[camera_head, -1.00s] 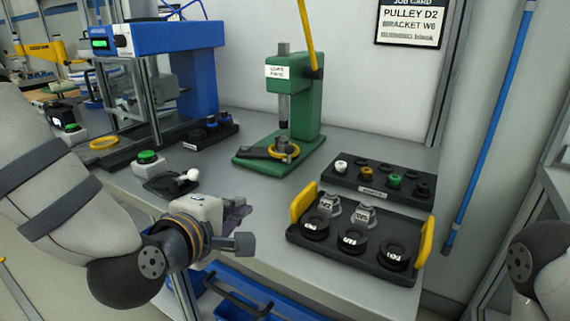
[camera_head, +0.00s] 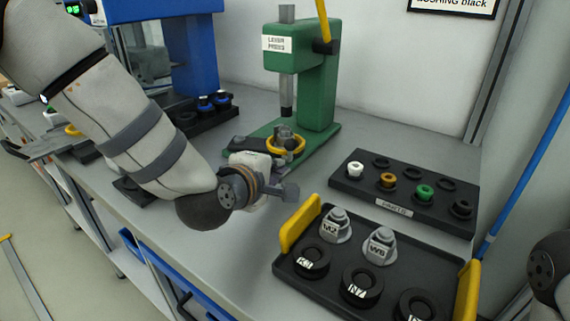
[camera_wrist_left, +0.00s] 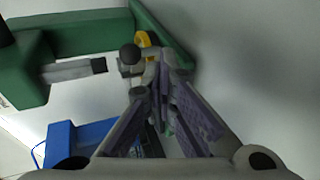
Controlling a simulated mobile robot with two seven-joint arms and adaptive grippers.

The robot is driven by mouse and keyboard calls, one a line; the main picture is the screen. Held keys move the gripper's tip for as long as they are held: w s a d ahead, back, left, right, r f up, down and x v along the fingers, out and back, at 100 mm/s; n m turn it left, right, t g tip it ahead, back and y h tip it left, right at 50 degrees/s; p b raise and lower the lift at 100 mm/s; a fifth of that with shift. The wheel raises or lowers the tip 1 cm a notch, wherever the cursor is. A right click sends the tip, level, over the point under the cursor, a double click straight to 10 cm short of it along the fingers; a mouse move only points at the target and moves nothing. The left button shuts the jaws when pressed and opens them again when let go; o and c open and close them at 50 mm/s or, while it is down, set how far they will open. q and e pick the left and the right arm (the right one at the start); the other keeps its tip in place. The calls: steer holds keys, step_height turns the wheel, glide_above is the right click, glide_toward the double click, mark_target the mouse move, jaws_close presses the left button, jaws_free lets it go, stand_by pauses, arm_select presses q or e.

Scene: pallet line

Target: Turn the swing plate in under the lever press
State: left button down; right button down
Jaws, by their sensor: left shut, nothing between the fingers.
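The green lever press (camera_head: 318,85) stands on the bench, with its yellow lever (camera_head: 322,20) up and its grey ram (camera_head: 287,95) raised. A yellow ring (camera_head: 285,146) with grey parts in it sits low on the press, below the ram in the head view; exact alignment cannot be told. The dark swing plate (camera_head: 240,143) is partly hidden by my left gripper (camera_head: 286,191). That gripper is shut and empty, in front of the press base. In the left wrist view its fingers (camera_wrist_left: 160,85) point towards a dark round knob (camera_wrist_left: 130,54) near the yellow ring (camera_wrist_left: 143,42); contact is unclear. My right gripper is out of view.
A black tray (camera_head: 290,272) with yellow handles holds black rollers and grey brackets at front right. Behind it a black rack (camera_head: 345,184) holds small coloured bushings. A blue machine (camera_head: 195,60) stands at the back left. Bare bench lies between press and tray.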

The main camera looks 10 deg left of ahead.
mark_target(300, 152)
arm_select(q)
steer(key=x, duration=0.4)
steer(key=shift+w, duration=0.1)
steer(key=w, duration=0.1)
steer(key=w+d, duration=0.1)
steer(key=w, duration=0.1)
steer(key=shift+w+d+f+b, duration=0.1)
steer(key=shift+w+d+b, duration=0.2)
steer(key=shift+w+d, duration=0.1)
steer(key=shift+s, duration=0.1)
steer(key=shift+r, duration=0.2)
